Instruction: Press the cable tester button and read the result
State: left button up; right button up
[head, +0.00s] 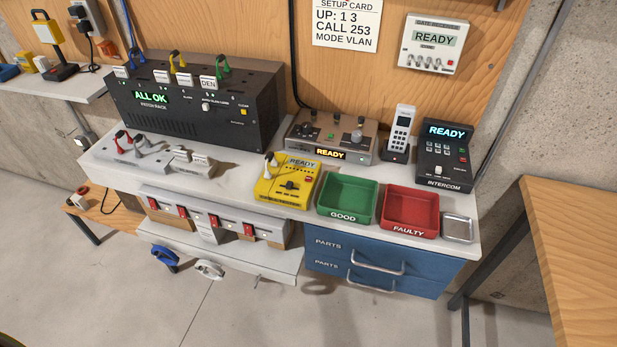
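The yellow cable tester (284,182) lies on the white bench (225,190), left of the green tray. Neither of my grippers is in view.
A green GOOD tray (347,214) and red FAULTY tray (408,228) stand right of the tester, both apparently empty. Behind are a black patch rack (200,105) showing ALL OK, a grey READY device (332,136), a handset (400,130) and an intercom (446,150). A wooden table (575,230) stands right.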

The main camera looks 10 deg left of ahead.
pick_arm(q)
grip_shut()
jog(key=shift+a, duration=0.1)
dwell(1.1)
